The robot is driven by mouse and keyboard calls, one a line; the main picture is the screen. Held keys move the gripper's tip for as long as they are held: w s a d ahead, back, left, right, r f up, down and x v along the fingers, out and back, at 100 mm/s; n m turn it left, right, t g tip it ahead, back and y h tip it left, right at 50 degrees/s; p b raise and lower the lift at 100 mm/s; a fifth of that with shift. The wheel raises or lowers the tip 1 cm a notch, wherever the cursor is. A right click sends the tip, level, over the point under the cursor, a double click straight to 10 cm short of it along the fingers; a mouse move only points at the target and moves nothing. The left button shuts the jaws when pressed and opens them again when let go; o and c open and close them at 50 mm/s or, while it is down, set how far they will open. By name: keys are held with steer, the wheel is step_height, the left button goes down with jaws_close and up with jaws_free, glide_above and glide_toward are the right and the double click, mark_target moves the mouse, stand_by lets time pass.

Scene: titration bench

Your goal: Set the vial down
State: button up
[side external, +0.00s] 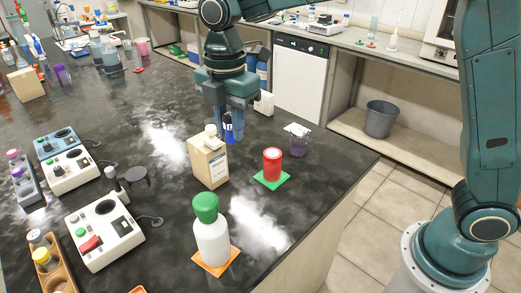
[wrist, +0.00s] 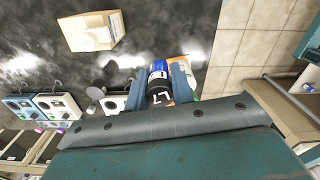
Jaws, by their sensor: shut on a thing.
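My gripper (side external: 229,117) points down over the dark bench and is shut on a small vial (side external: 228,130), whose blue and dark body shows between the fingers. In the wrist view my gripper (wrist: 160,84) has a finger on each side of the vial (wrist: 159,72). The vial has a blue band, a black part and a white label mark reading "L7". In the side view it hangs just behind and right of a cardboard box (side external: 208,165). I cannot tell whether its base touches the bench.
A red can (side external: 272,165) stands on a green mat (side external: 264,183) to the right. A green-capped white bottle (side external: 211,240) stands on an orange mat (side external: 229,266) in front. Instruments (side external: 104,230) fill the left side.

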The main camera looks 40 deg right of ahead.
steer(key=w+a, duration=0.8)
steer(key=a, duration=0.1)
steer(key=shift+a+f, duration=0.15)
steer(key=shift+f, duration=0.2)
steer(key=shift+f, duration=0.1)
step_height(320, 180, down, 20)
steer(key=shift+r, duration=0.1)
stand_by(0.8)
steer(key=o, duration=1)
steer(key=shift+c, duration=0.2)
step_height(320, 180, up, 12)
